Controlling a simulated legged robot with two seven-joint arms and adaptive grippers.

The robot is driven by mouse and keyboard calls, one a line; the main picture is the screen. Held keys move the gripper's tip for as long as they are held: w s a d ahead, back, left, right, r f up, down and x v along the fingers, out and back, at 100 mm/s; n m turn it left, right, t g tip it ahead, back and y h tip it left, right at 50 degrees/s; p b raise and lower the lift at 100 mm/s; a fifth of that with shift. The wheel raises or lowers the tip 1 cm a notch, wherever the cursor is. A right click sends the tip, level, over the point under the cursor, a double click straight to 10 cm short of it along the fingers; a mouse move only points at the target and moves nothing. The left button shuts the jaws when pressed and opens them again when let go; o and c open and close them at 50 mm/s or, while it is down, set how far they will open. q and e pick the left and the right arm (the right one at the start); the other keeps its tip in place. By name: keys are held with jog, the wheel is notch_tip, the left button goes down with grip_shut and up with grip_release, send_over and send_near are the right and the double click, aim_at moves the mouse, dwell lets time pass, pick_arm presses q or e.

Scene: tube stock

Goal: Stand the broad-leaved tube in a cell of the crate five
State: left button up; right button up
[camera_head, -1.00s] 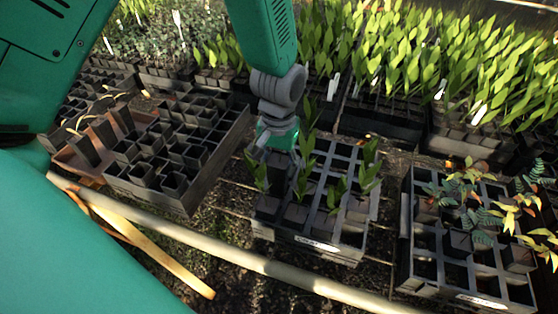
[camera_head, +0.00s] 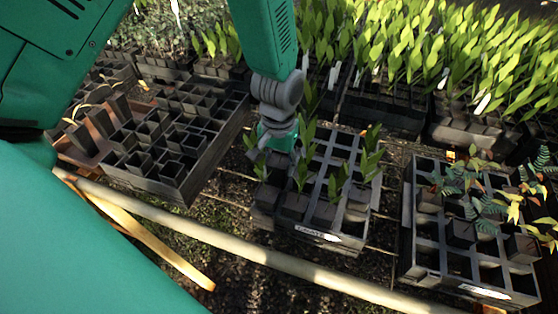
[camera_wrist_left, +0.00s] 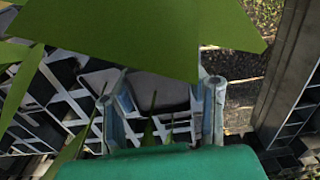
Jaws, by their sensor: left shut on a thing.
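My left gripper (camera_head: 277,150) reaches down over the left part of the middle crate (camera_head: 318,236). It is shut on a dark square tube with broad green leaves. In the left wrist view this tube (camera_wrist_left: 150,88) shows between the two fingers, with a large leaf (camera_wrist_left: 150,30) across the top of the picture. In the head view the gripper and leaves hide part of the tube. I cannot tell whether its base is inside a cell. Other broad-leaved tubes (camera_head: 326,213) stand along the crate's front and right. The crate's front label is too small to read. My right gripper is not in view.
A crate of dark empty-looking tubes (camera_head: 165,190) stands to the left. A crate with reddish and fern-like plants (camera_head: 420,255) stands to the right. Dense leafy trays fill the back. A pale rail (camera_head: 245,255) runs across the front.

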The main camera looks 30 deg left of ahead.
pick_arm(q)
jog(key=shift+f+b, duration=0.65)
jog(key=shift+f, duration=1.05)
jog(key=shift+f, duration=0.25)
jog(key=o, duration=1.3)
jog(key=shift+o, duration=0.2)
jog(key=shift+r, duration=0.1)
jog(key=shift+w+r, duration=0.1)
jog(key=shift+r, duration=0.2)
notch_tip(320, 180, up, 11)
jog(key=shift+r, duration=0.1)
